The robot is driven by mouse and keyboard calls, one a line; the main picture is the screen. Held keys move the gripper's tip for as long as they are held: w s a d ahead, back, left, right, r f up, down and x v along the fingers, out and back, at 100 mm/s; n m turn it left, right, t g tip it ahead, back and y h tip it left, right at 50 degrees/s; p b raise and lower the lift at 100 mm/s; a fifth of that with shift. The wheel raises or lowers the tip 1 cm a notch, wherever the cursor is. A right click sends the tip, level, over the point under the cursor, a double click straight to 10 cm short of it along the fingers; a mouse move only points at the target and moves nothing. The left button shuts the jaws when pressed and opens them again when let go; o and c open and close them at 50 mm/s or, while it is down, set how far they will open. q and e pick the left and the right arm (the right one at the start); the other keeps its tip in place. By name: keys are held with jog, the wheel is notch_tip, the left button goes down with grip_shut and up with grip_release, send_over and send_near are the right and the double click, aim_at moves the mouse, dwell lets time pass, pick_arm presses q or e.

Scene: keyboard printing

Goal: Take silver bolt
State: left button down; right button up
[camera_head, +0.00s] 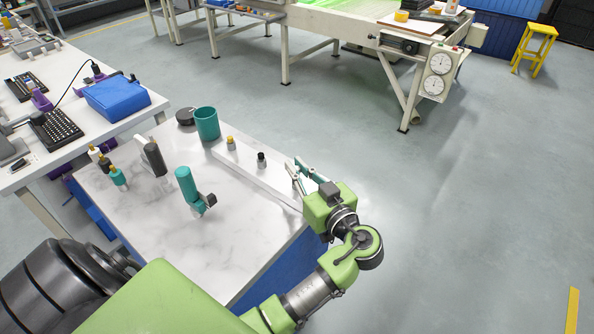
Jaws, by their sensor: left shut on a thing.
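My left gripper (294,167) is over the right end of a pale raised strip (268,178) on the marble-topped table. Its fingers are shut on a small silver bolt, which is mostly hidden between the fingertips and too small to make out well. On the same strip stand a bolt with a yellow top (230,143) and a bolt with a black top (261,160), both upright and left of the gripper. My right gripper is not in view.
The marble-topped table (220,240) also holds a teal cup (207,123), a dark round object (185,116), a teal tool (188,186), a dark upright block (154,158) and several small bottles (118,177). The table's front middle is clear. Open floor lies to the right.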

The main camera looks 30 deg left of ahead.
aim_at(297, 168)
pick_arm(q)
jog(key=shift+r, duration=0.45)
jog(key=shift+r+p, duration=0.75)
jog(key=shift+r, duration=1.25)
jog(key=shift+f, duration=0.1)
